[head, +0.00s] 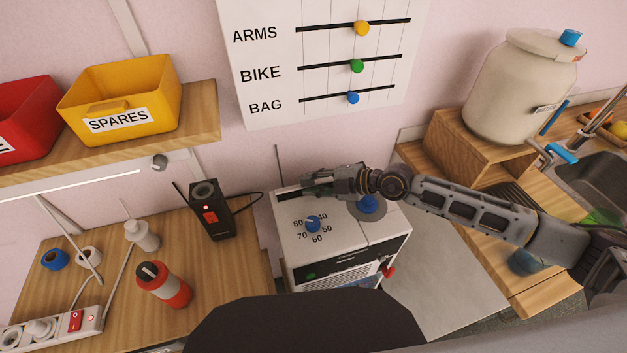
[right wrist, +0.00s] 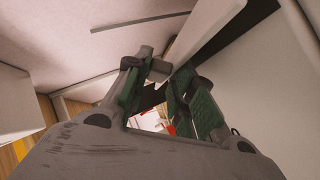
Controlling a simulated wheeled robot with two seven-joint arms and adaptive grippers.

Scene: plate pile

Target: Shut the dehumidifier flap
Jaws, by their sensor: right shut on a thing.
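The dehumidifier (head: 345,240) is a white box with a blue dial and a dark front band, standing in the middle of the head view. My right gripper (head: 312,185) reaches in from the right over its top and is at the back left of that top, beside a dark slot. In the right wrist view the green-padded fingers (right wrist: 165,88) are shut on a pale thin panel, seemingly the flap (right wrist: 207,32), with a dark gap next to it. In the head view the gripper mostly hides the flap, so its angle is unclear. My left gripper is not in view.
A black device (head: 209,212) with an aerial stands on the wooden bench left of the dehumidifier. A red bottle (head: 168,287) and a power strip (head: 60,328) are further left. A cream jar (head: 520,88) stands on a wooden box at the right, near a sink.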

